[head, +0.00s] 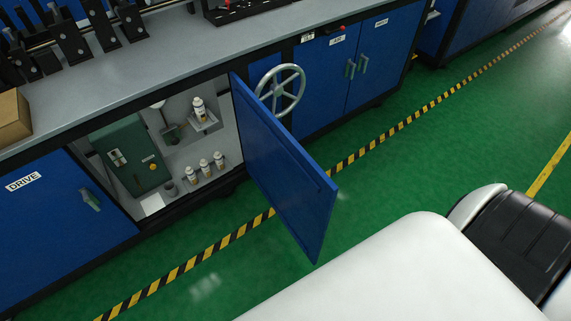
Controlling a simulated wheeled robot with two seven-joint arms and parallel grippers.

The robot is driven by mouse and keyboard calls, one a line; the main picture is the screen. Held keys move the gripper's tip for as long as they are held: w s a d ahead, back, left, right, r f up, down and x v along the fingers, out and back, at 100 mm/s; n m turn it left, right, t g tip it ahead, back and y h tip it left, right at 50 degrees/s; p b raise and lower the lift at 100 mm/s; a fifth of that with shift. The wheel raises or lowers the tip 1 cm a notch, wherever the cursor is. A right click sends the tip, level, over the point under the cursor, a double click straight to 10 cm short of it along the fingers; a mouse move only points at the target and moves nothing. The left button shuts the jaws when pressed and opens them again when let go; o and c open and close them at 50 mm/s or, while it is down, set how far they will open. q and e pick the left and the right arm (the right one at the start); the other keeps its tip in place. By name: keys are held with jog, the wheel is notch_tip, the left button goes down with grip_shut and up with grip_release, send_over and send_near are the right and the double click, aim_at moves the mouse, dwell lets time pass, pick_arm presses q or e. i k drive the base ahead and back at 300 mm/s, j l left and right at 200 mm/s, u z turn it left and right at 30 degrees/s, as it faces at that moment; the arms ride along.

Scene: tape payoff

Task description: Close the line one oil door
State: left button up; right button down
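The blue oil door (285,165) stands wide open in the head view, swung out from the cabinet front over the floor. Its hinge side is at the right edge of the opening, and its free edge points toward me at the lower right. A green box (133,157) with a yellow button is inside on the left. Neither gripper shows; a white and black part of my own body fills the lower right.
A closed blue door labelled DRIVE (50,225) is left of the opening. A grey handwheel (281,90) and closed double doors (350,70) are to the right. A cardboard box (14,117) sits on the counter. Green floor (420,165) with a striped line is clear.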

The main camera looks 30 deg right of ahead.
aim_at(302, 195)
jog(key=k+l+u, duration=0.1)
jog(key=l, duration=0.3)
jog(key=k+l+u, duration=0.1)
jog(key=l, duration=0.25)
jog(key=k+l+u, duration=0.1)
jog(key=l, duration=0.25)
jog(key=k+l+u, duration=0.1)
jog(key=l, duration=0.25)
jog(key=i+l+u, duration=0.1)
jog(key=l, duration=0.4)
jog(key=i+l, duration=0.15)
jog(key=l, duration=0.35)
jog(key=i+l+u, duration=0.15)
jog(key=l, duration=0.4)
